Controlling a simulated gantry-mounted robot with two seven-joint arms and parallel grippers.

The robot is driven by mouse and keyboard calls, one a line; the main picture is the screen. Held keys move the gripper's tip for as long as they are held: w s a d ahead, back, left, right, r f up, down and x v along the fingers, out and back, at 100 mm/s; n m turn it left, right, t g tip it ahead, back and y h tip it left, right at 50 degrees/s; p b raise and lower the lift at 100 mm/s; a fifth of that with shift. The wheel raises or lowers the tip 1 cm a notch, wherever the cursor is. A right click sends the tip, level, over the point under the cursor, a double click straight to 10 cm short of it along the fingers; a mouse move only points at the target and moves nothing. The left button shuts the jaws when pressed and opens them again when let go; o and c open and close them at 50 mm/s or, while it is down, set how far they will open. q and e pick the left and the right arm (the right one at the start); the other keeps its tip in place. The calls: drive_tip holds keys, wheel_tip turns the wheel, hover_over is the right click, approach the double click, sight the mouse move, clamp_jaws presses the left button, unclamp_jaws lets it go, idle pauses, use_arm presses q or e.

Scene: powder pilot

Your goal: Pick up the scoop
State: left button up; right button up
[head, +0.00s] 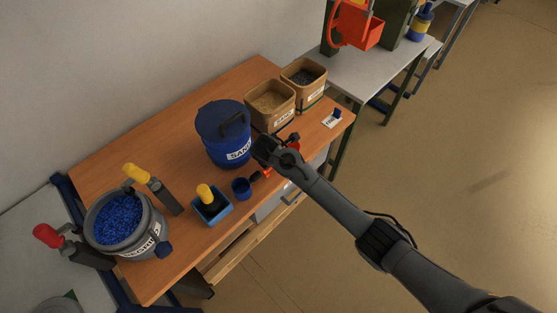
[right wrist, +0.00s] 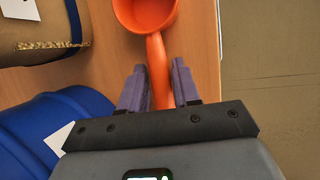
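The orange scoop (right wrist: 147,14) lies on the wooden table in the right wrist view, its bowl at the top edge. Its handle runs down between the two purple fingers of my right gripper (right wrist: 158,82). The fingers are apart, with a gap showing on each side of the handle. In the head view my right arm hides most of the scoop (head: 294,147); only small orange-red parts show near the table's front edge, right of the blue SAND drum. My left gripper is in neither view.
The blue lidded drum (head: 222,150) stands close beside my right gripper, with open boxes (head: 270,104) behind. A small blue cup (head: 241,188), a blue tray (head: 213,217) with a yellow-topped tool, and a grey bucket of blue granules (head: 148,247) stand to the left.

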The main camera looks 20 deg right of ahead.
drive_tip(key=shift+c, duration=0.3)
clamp_jaws()
wheel_tip(320, 180, up, 9)
drive_tip(key=p, duration=0.3)
drive_tip(key=shift+r, duration=0.55)
